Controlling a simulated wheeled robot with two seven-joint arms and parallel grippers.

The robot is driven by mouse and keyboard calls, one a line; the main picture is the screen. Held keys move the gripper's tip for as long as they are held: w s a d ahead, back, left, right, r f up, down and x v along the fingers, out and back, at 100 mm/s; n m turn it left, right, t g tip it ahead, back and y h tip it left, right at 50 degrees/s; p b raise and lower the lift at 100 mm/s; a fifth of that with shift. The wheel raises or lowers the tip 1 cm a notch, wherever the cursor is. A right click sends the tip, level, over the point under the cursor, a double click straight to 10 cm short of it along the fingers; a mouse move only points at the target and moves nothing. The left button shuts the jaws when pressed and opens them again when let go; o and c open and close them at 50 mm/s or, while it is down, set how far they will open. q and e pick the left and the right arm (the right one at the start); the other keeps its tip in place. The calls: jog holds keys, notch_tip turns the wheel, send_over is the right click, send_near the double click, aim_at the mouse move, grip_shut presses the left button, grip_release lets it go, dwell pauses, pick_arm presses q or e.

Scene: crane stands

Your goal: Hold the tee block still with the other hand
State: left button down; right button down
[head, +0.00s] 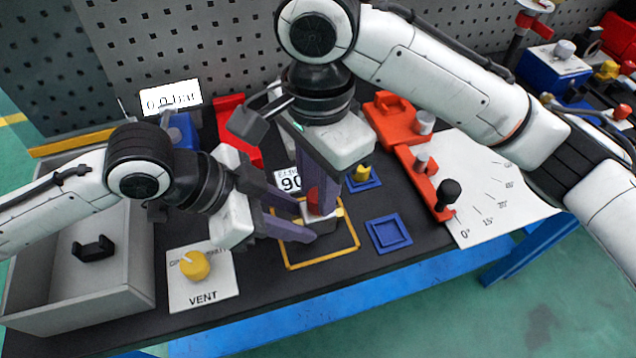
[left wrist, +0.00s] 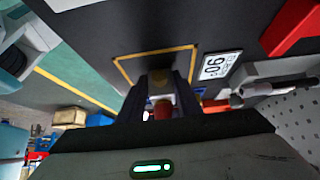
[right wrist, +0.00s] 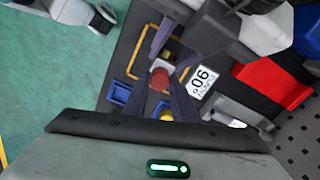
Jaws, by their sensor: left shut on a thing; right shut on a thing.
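The tee block (right wrist: 165,64) is a small pale block with a red part (head: 313,199) and a brass-coloured part (left wrist: 159,78). It stands inside a yellow square outline (head: 291,266) on the dark bench top. My left gripper (head: 318,222) reaches in low from the left and is shut on the block's sides. My right gripper (head: 322,203) comes down from above and is shut at the red part, which lies between its fingers (right wrist: 160,90) in the right wrist view. The fingers hide much of the block.
A white card marked 90 (head: 289,180) lies behind the outline. Blue square holders (head: 389,233) are at the right, one with a yellow-topped part (head: 362,173). Red fixtures (head: 420,178) and a dial sheet (head: 500,190) lie further right. A VENT knob (head: 195,265) and grey bin (head: 78,308) are left.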

jog(key=m, duration=0.4)
jog(key=c, duration=1.4)
grip_release()
jog(key=shift+c, duration=0.7)
